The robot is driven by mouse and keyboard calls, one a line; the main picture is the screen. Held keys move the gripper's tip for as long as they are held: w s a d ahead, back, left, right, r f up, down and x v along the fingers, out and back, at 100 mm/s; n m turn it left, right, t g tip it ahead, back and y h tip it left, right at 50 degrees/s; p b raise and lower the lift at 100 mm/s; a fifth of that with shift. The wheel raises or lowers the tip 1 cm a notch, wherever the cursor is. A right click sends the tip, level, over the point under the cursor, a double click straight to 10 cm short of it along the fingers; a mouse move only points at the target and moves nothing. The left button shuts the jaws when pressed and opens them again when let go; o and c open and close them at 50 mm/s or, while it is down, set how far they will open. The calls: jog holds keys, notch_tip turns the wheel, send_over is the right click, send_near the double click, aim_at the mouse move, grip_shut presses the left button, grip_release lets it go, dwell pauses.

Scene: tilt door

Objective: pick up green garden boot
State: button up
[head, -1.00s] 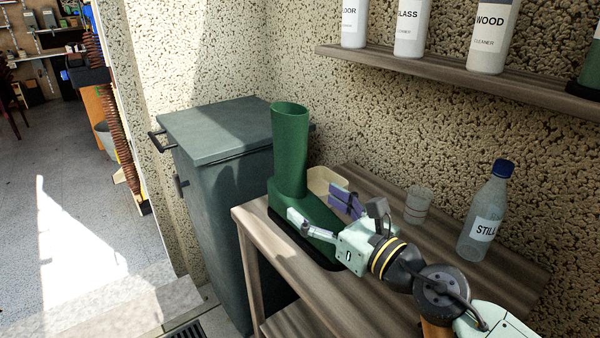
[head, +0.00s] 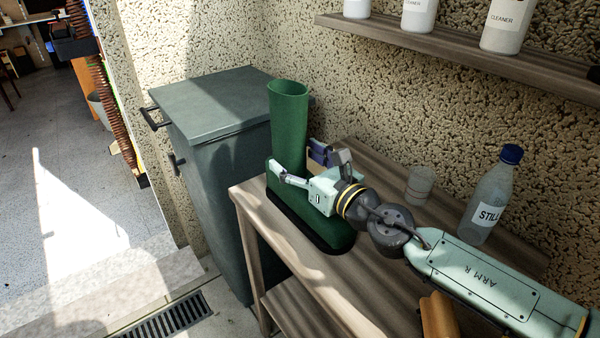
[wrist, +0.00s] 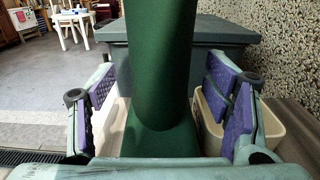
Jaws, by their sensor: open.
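The green garden boot (head: 289,128) stands upright on the wooden table, its toe toward the front right. My gripper (head: 296,166) is open at the boot's ankle, one finger on the near left side and the other behind on the right. In the wrist view the boot (wrist: 160,75) rises between the two purple-padded fingers of my gripper (wrist: 164,108). Gaps show on both sides, so the pads look apart from the boot. Part of the boot's foot is hidden behind my gripper in the head view.
The wooden table (head: 375,285) also holds a clear cup (head: 419,186) and a water bottle (head: 487,200) at right. A cream container (wrist: 268,128) stands beside the right finger. A grey-green bin (head: 215,110) is behind left. A shelf (head: 450,52) with bottles hangs above.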

jog(key=shift+p+x, duration=0.3)
jog(key=shift+x, duration=1.2)
jog(key=shift+c, duration=0.2)
grip_shut()
